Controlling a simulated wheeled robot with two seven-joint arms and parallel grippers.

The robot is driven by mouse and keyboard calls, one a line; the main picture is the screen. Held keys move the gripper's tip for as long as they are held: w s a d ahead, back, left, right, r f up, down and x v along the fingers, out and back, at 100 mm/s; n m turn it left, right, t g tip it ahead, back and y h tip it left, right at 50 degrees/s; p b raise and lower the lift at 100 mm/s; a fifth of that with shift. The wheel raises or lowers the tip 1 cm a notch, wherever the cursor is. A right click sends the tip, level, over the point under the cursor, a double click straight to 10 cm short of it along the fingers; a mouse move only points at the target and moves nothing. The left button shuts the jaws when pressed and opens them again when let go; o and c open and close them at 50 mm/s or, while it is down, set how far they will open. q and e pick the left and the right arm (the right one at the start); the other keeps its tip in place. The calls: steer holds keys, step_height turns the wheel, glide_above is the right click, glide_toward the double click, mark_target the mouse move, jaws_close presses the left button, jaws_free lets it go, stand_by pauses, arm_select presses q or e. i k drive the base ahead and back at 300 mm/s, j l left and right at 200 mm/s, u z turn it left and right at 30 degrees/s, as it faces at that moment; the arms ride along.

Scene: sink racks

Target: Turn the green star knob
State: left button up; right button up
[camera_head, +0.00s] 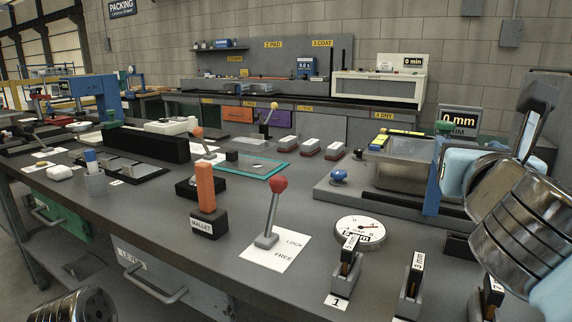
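A small green knob (444,126) shows at the right, at the top of the blue upright (433,183) beside the grey fixture. It is too small for me to make out a star shape. Another small green part (109,117) shows at the left, by the blue press (96,93). My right arm covers the right edge, close in front of the fixture, and hides part of it. Only a metal part of my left arm shows at the bottom left corner. Its gripper is out of the picture.
A red-ball lever (274,203) stands upright on a LOCK/FREE card (288,251). Bare bench (130,215) lies at the front left.

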mark_target(444, 127)
steer(key=k+j, duration=0.25)
steer(key=k, duration=0.2)
steer(key=k+j, duration=0.55)
steer(key=k, duration=0.3)
